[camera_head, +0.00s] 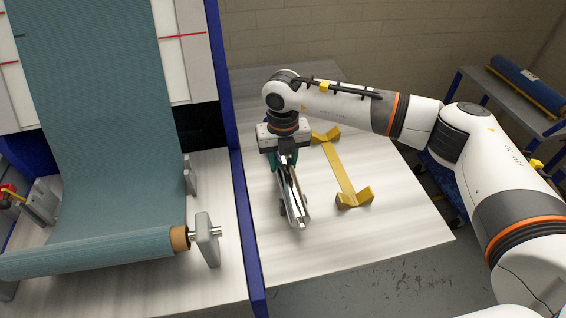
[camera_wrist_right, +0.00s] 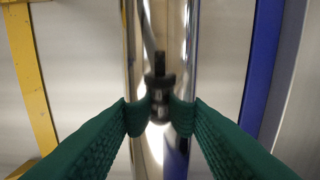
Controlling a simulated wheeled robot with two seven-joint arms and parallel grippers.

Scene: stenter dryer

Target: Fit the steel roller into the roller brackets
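The steel roller (camera_wrist_right: 160,25) is a shiny cylinder; in the head view (camera_head: 294,203) it is above the pale table, left of its empty yellow cradle. My right gripper (camera_wrist_right: 160,115) has its green fingers on both sides of the roller, touching it, and holds it. The arm hides part of the roller in the head view. Grey upright brackets stand on the machine: one (camera_head: 190,176) behind the fabric roll, one (camera_head: 41,202) at the left. Another grey plate (camera_head: 208,241) stands at the fabric roll's right end. My left gripper is not in view.
The yellow cradle (camera_head: 342,172) lies on the table (camera_head: 400,215). A blue frame post (camera_head: 243,215) stands between the table and the machine. Teal fabric (camera_head: 100,100) runs down to the fabric roll (camera_head: 90,255). A cart with a blue roll (camera_head: 528,82) stands at the right.

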